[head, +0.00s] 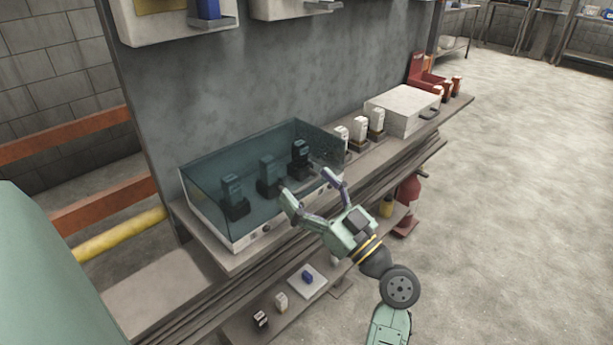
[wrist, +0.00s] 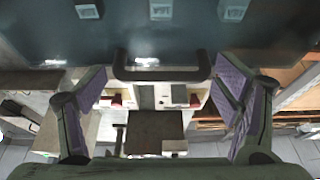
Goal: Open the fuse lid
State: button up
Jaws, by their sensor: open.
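The fuse lid (head: 218,168) is a dark, tinted see-through cover, shut over a white-based box on the workbench. Several dark-looking fuses, such as the middle one (head: 268,178), show through it. In the wrist view the lid (wrist: 190,35) fills the top, with a dark bar handle (wrist: 162,74) at its near edge. My gripper (head: 308,184) is at the front of the lid, its fingers spread and empty. In the wrist view my gripper (wrist: 162,80) has one finger on each side of the handle, with gaps to both ends. The handle is hard to make out in the head view.
White fuses (head: 358,132) stand right of the box, beside a closed white box (head: 402,108) and a red bin (head: 425,78). Wall boxes (head: 180,22) hang above. A lower shelf holds a small white plate with a blue piece (head: 308,276). Open floor lies to the right.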

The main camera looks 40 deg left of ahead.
jog(key=shift+a+r, duration=0.15)
jog(key=shift+a, duration=0.35)
jog(key=shift+c, duration=0.2)
jog(key=shift+w+d+r, duration=0.1)
jog(key=shift+w, duration=0.05)
jog(key=c, duration=1.4)
